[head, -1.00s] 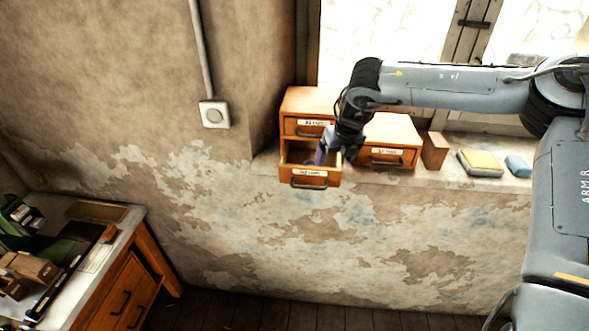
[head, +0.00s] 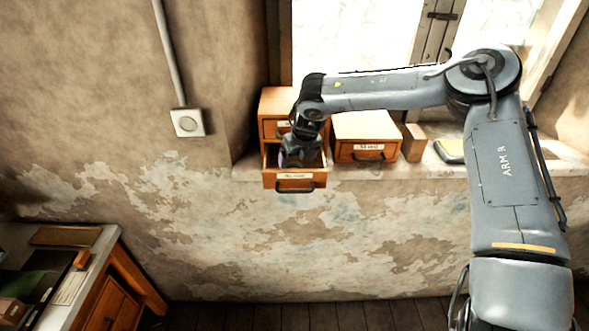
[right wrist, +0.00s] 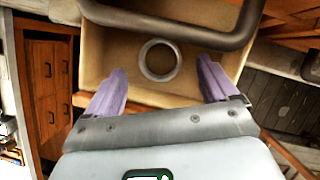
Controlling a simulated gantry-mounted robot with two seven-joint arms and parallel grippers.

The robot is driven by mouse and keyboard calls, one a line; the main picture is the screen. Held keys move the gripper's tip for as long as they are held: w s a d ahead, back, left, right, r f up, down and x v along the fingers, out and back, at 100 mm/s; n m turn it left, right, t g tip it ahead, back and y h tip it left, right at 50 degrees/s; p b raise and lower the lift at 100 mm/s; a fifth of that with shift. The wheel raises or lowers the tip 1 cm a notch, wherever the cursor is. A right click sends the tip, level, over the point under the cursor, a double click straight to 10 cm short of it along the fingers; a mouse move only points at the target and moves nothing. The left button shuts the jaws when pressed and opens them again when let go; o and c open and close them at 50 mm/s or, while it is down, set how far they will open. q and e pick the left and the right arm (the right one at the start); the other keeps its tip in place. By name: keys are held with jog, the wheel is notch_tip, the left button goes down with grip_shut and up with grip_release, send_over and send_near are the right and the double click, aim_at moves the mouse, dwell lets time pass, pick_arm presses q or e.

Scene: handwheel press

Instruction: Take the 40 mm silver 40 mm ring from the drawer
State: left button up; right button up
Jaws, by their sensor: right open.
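The silver ring (right wrist: 160,60) lies flat on the floor of the open drawer (right wrist: 118,84) in the right wrist view. The drawer, pulled out of the left wooden cabinet, also shows in the head view (head: 296,183). The ring is hidden there by my right gripper (head: 300,160). My right gripper points down into the drawer opening. In the right wrist view its two purple fingers (right wrist: 160,84) are spread wide, one to each side below the ring, with nothing between them. Whether they touch the drawer cannot be told. My left gripper is not in view.
A second small cabinet (head: 366,130) with a closed drawer stands right of the open one on the window sill (head: 440,172). A brown block (head: 413,143) stands beside it. A workbench (head: 95,285) is at lower left.

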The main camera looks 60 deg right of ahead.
aim_at(295, 163)
jog(key=shift+x, duration=1.85)
jog(key=shift+w, duration=0.1)
jog(key=shift+c, duration=0.3)
jog(key=c, duration=1.1)
jog(key=shift+r, duration=0.1)
